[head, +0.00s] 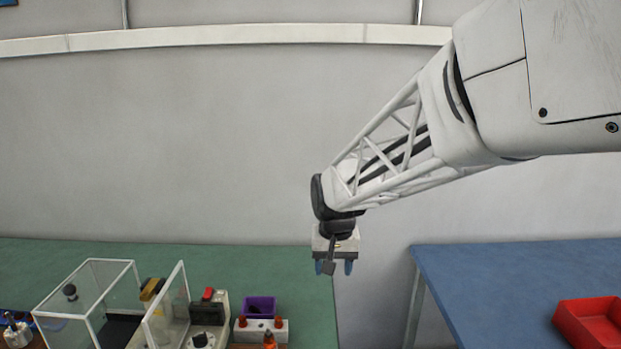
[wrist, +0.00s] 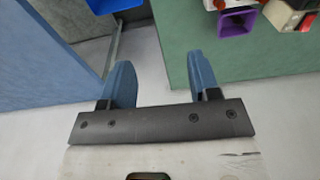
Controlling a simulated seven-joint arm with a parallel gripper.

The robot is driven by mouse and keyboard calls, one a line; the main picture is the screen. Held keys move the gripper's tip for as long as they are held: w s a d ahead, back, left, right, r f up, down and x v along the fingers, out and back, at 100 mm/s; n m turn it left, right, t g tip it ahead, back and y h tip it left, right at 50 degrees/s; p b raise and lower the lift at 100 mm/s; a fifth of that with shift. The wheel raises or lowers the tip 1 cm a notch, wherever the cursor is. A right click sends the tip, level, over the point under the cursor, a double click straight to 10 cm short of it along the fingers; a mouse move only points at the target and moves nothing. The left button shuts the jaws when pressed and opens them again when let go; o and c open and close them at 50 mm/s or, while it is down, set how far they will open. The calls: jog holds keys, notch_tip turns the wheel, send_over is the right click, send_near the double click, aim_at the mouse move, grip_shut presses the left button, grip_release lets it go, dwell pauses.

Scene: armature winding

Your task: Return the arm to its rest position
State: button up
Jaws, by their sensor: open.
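My gripper (head: 334,268) hangs pointing down at the end of my arm, near the right edge of the green table (head: 300,265) in the head view. In the wrist view my gripper (wrist: 162,82) shows two blue fingers spread apart with nothing between them. Pale floor shows behind the fingers. My arm reaches in from the upper right of the head view.
The green table carries a clear-walled box (head: 90,290), a machine with a red switch (head: 208,305), a purple bin (head: 259,307) and a white block with red knobs (head: 262,331). A blue table (head: 520,275) with a red tray (head: 592,322) stands right, across a floor gap.

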jog(key=s+d+r, duration=0.1)
jog(key=s+d, duration=0.3)
jog(key=s, duration=0.5)
jog(key=s+d+t, duration=0.1)
jog(key=s+d, duration=0.4)
jog(key=s, duration=0.4)
jog(key=s+d+r, duration=0.1)
jog(key=s+d, duration=0.3)
jog(key=s, duration=0.5)
jog(key=shift+s+d+r, duration=0.25)
jog(key=shift+s+r, duration=0.05)
